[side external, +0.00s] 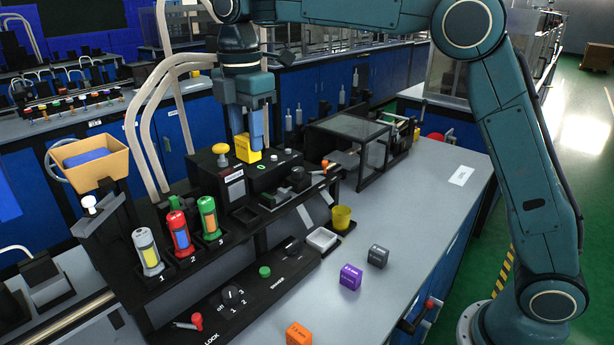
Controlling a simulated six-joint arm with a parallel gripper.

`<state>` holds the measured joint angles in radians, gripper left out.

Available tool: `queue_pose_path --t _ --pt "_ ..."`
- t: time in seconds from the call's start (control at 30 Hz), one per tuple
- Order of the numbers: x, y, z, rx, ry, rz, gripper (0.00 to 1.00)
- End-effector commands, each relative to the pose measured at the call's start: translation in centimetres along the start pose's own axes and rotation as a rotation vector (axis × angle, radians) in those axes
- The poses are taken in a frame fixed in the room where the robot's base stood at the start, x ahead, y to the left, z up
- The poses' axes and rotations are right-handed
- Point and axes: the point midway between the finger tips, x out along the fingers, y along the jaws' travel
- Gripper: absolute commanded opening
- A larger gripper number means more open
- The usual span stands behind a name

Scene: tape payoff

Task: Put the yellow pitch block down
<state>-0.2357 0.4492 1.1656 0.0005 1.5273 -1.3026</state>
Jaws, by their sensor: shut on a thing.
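The yellow pitch block (248,149) is between the fingers of my gripper (250,135), which points straight down. My gripper is shut on the block. The block is at or just above the top of the black machine box (270,172); I cannot tell if it touches the surface. The fingers hide part of the block's right side.
A yellow knob (220,150) stands just left of the block. Purple (350,277), grey (378,256) and orange (299,334) blocks lie on the grey bench (420,215). A glass-sided enclosure (350,145) is at right.

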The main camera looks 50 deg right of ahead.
Motion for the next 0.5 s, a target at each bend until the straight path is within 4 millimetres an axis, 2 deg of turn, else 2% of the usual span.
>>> queue_pose_path --t 0.2,0.5 --pt "-1.1 2.6 0.6 -0.01 0.001 0.003 0.04" --pt "-2.2 5.1 1.5 -0.024 0.001 0.002 0.04"
